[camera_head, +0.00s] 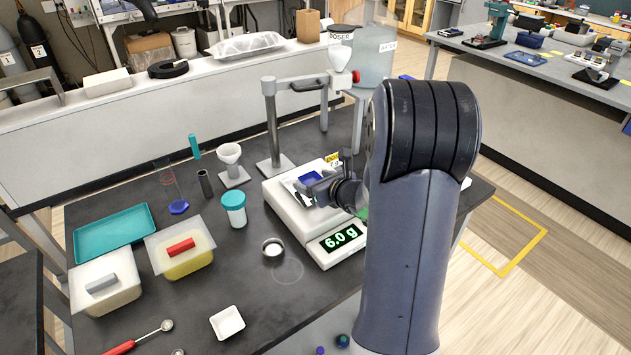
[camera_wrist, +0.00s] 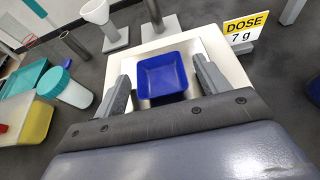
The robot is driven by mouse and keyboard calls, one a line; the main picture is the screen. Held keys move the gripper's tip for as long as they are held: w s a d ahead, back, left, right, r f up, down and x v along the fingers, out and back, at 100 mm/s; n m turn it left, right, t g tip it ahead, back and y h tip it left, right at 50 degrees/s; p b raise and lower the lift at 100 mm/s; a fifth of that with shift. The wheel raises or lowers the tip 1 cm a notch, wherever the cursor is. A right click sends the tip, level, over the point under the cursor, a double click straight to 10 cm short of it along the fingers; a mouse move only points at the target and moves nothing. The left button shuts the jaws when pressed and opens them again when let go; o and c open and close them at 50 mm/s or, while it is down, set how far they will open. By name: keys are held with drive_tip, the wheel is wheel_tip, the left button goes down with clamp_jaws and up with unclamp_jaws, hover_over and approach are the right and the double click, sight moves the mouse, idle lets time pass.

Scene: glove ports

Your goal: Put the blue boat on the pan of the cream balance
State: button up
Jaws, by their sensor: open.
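The blue boat (camera_wrist: 163,77) is a square, shallow, empty-looking dish. In the wrist view it sits level over the pan area of the cream balance (camera_wrist: 232,66), between my gripper's fingers. My gripper (camera_wrist: 166,80) is open, with a finger on each side of the boat and gaps visible beside it. In the head view my gripper (camera_head: 321,190) is low over the balance (camera_head: 287,207) and partly hides the boat (camera_head: 309,178). The green display (camera_head: 342,237) reads 6.0 g.
A yellow "DOSE 7 g" sign (camera_wrist: 246,26) stands behind the balance. The doser stand (camera_head: 272,125) rises close behind it. A white funnel on a stand (camera_head: 231,163), a teal-lidded jar (camera_head: 234,208) and a small metal cup (camera_head: 273,248) are left of it. A white boat (camera_head: 227,322) lies in front.

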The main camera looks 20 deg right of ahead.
drive_tip(key=shift+r, duration=0.15)
drive_tip(key=v, duration=1.2)
idle(1.0)
drive_tip(key=x, duration=1.2)
drive_tip(key=shift+w, duration=0.1)
drive_tip(key=shift+r, duration=0.95)
